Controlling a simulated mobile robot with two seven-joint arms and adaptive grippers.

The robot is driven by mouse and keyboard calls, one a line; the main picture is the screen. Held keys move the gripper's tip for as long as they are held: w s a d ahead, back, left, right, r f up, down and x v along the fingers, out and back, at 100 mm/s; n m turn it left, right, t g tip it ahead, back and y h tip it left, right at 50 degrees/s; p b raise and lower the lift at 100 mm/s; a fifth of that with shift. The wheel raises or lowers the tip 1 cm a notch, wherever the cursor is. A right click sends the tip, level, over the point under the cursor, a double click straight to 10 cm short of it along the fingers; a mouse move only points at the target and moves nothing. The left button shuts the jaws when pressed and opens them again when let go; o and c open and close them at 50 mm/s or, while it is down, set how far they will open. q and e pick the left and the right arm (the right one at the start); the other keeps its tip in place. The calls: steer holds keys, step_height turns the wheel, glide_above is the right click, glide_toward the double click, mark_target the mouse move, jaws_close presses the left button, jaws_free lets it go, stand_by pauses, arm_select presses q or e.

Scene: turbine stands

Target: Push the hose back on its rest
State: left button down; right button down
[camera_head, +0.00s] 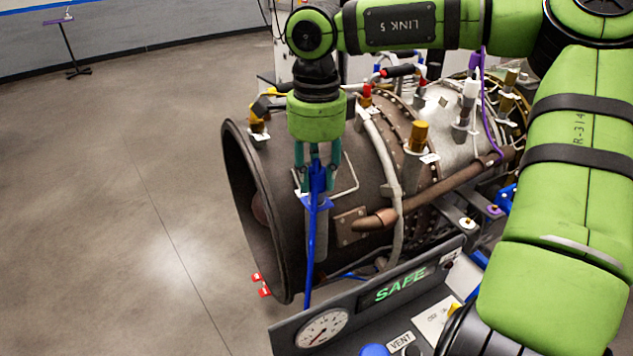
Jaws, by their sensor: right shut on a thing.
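My right gripper (318,168) hangs from the green arm that comes in from the right. It points down and is shut on the upper end of a blue hose (311,245). The hose runs down from the fingers in front of a grey cylindrical holder (318,236) on the engine's side. I cannot tell whether that holder is the rest, or whether the hose touches it. The hose's lower end passes behind the panel with the gauge. My left gripper is out of view.
The turbine engine (277,187) stands close behind the gripper, with pipes, fittings and a bent wire bracket. A console (352,308) with a gauge and a lit SAFE sign is in front. Open floor (130,220) lies to the left.

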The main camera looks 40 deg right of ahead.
mark_target(317, 169)
steer(key=shift+r+p, duration=0.35)
steer(key=shift+r, duration=0.25)
steer(key=shift+r+p, duration=0.95)
steer(key=shift+r, duration=0.4)
steer(key=shift+r, duration=0.1)
step_height(317, 169, up, 8)
steer(key=p, duration=0.6)
steer(key=shift+f, duration=0.2)
